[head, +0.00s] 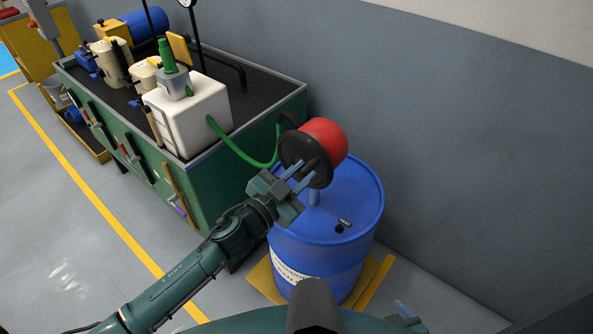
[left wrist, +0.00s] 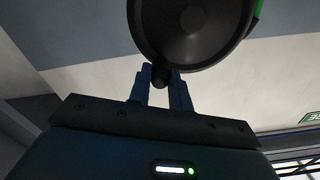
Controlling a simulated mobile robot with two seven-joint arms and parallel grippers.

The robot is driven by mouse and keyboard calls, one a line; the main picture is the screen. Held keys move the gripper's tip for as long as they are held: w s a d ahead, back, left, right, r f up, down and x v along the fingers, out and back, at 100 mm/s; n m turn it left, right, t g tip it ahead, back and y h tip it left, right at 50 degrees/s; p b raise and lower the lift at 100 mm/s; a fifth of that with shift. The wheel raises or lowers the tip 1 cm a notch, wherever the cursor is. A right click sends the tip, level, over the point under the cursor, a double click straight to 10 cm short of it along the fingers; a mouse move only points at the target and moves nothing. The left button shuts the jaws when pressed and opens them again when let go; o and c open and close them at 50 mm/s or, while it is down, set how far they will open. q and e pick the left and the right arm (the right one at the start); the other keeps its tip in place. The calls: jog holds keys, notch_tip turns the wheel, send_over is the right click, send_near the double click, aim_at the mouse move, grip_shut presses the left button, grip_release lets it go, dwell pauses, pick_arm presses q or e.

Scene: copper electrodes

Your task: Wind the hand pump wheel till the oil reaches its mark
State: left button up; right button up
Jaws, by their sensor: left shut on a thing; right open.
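The hand pump has a red body (head: 325,138) and a black wheel (head: 294,150), and stands on top of a blue drum (head: 355,205). My left gripper (head: 304,172) is at the wheel's near side, its fingers shut on the wheel's crank handle (left wrist: 160,75). In the left wrist view the dark round wheel (left wrist: 192,22) fills the top, with the handle between the fingertips (left wrist: 161,80). A bluish finger of my right gripper (head: 404,310) shows at the bottom edge; most of it is hidden. I cannot make out an oil level or its mark.
A green hose (head: 240,152) runs from the pump to a white tank (head: 188,112) on the green bench (head: 245,125). The drum stands on a yellow-edged base (head: 262,282) near the grey wall. Open floor lies left of the yellow line (head: 105,215).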

pick_arm(q)
jog(key=o, duration=0.9)
jog(key=p+v, duration=0.1)
jog(key=v, duration=0.5)
jog(key=shift+c, duration=0.4)
jog(key=shift+w+d+m, duration=0.8)
jog(key=shift+w+m, duration=0.3)
jog(key=shift+m, duration=0.1)
jog(key=shift+w+d+m, duration=0.8)
jog(key=shift+w+m, duration=0.3)
jog(key=shift+m, duration=0.1)
jog(key=shift+w+d, duration=0.2)
jog(key=shift+w, duration=0.05)
